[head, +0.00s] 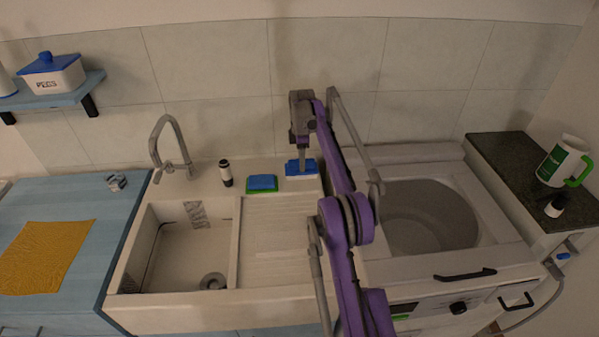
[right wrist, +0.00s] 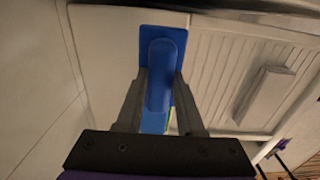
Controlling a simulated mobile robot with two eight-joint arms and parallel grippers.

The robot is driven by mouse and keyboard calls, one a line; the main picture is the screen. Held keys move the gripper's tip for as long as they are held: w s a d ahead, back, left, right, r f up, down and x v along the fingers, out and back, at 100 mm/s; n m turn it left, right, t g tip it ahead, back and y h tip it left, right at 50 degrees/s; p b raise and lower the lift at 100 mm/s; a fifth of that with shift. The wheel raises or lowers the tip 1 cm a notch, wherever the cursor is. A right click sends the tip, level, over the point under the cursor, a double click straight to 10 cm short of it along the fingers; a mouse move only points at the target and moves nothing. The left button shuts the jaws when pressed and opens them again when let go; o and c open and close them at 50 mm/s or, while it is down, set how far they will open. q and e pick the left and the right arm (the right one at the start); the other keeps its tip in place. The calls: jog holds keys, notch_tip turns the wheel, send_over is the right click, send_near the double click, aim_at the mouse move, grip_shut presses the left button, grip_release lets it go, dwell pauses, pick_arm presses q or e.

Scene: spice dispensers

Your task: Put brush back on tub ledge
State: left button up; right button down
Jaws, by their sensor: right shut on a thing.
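The blue brush (head: 307,167) is at the back ledge (head: 240,189) of the white sink tub, near the tiled wall. My right gripper (head: 302,148) comes down from above and is shut on its handle. In the right wrist view the brush (right wrist: 166,75) lies between the two fingers (right wrist: 160,92), its handle on top of a flat blue base. I cannot tell whether its underside touches the ledge. My left gripper is in neither view.
A blue and green sponge (head: 262,183) sits just left of the brush. A dark-capped bottle (head: 225,173) and the grey tap (head: 168,140) stand further left.

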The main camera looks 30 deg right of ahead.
jog(key=shift+f, duration=1.95)
jog(key=shift+w+f, duration=0.1)
jog(key=shift+f, duration=0.05)
jog(key=c, duration=0.5)
grip_release()
